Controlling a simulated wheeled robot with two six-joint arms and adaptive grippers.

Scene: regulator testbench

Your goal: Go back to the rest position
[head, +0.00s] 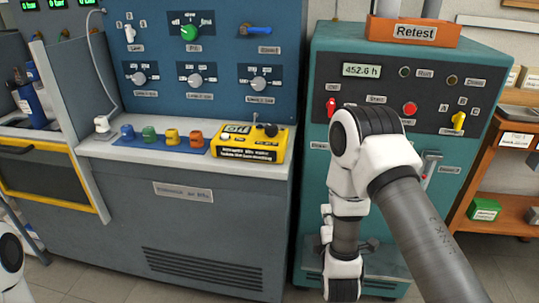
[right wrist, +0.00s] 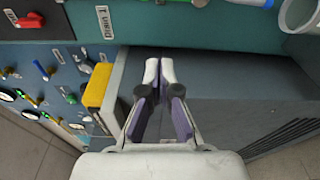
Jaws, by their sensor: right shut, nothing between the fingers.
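My right gripper (right wrist: 159,72) is shut and empty in the right wrist view, its two pale fingers meeting at the tips. It touches nothing that I can make out. In the head view my right arm comes in from the lower right, bends in front of the teal cabinet (head: 312,205) and hangs down; its fingers cannot be made out there. Of my left arm only a white part shows at the lower left edge of the head view, and its gripper is out of view.
A blue-grey bench (head: 165,240) stands left of the teal cabinet, with knobs, coloured caps and a yellow box (head: 238,152). An orange Retest tray (head: 456,33) sits on the cabinet. Orange shelving (head: 488,163) stands at the right. Grey floor shows in front.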

